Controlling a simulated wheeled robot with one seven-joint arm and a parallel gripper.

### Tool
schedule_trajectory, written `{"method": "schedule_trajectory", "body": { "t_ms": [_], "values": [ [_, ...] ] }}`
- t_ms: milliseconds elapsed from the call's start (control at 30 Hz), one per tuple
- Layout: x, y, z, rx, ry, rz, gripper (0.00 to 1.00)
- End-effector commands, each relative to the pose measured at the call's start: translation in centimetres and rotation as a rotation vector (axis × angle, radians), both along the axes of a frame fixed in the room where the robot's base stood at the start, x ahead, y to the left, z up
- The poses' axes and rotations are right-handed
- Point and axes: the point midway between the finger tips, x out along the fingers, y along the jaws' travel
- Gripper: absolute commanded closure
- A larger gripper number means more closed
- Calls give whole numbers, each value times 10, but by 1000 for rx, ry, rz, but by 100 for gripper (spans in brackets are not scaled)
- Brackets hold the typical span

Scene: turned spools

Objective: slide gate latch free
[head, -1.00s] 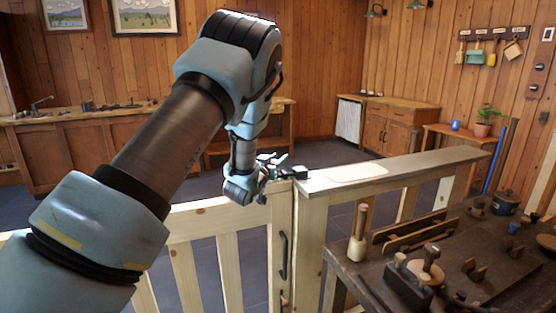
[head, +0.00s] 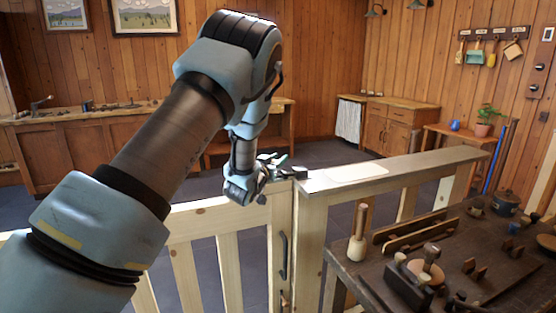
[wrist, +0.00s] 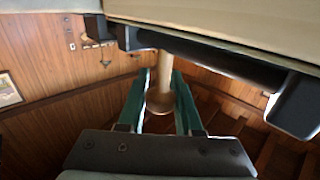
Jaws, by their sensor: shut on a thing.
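The pale wooden gate (head: 216,212) stands closed against its post, with a black pull handle (head: 283,255) on its upright. My gripper (head: 278,163) is at the top of the gate, beside the dark latch hardware (head: 298,172) where gate and post meet. In the wrist view, my gripper (wrist: 160,92) has its two green fingers on either side of a light wooden knob (wrist: 161,98), shut on it. A black bar (wrist: 205,58) runs across behind the knob. My arm hides part of the latch in the head view, so how far the bolt sits in its catch cannot be told.
A pale rail (head: 400,166) runs right from the gate post. A dark workbench (head: 390,262) with a mallet (head: 358,238), planes and spools stands close at the right. Beyond the gate the floor is open up to cabinets (head: 386,122) along the back wall.

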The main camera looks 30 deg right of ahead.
Motion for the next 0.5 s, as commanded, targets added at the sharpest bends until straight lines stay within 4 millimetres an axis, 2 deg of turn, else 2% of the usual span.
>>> {"method": "schedule_trajectory", "body": {
  "t_ms": [167,400,500],
  "values": [
    [1,5,0,-1,-1,2,100],
    [7,43,-1,-1,-2,4,100],
    [6,50,0,-1,-1,1,100]
  ]
}}
